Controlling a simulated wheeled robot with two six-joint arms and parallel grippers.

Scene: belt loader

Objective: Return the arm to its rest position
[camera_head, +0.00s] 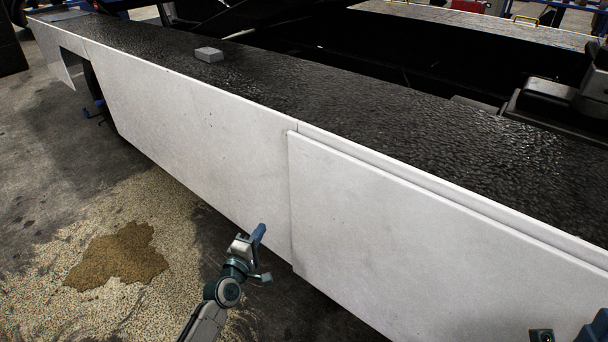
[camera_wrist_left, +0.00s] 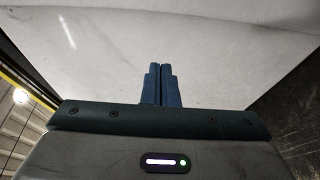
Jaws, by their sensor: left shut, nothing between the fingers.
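My left arm comes in from the bottom of the head view. Its gripper (camera_head: 259,231) is beside the white side panel (camera_head: 190,115) of the belt loader, near the panel's lower edge. In the left wrist view the two blue fingers (camera_wrist_left: 161,70) are together, shut with nothing between them. The pale panel (camera_wrist_left: 110,45) fills the background there, and I cannot tell the exact gap to it. Part of what looks like my right gripper (camera_head: 594,328) shows at the bottom right corner of the head view, mostly cut off.
A small grey block (camera_head: 209,54) lies on the loader's black textured top (camera_head: 330,95). A raised white panel (camera_head: 430,225) is on the right. Granular material (camera_head: 175,210) with a brown stain (camera_head: 118,257) covers the floor at left. Open floor (camera_head: 40,150) lies beyond it.

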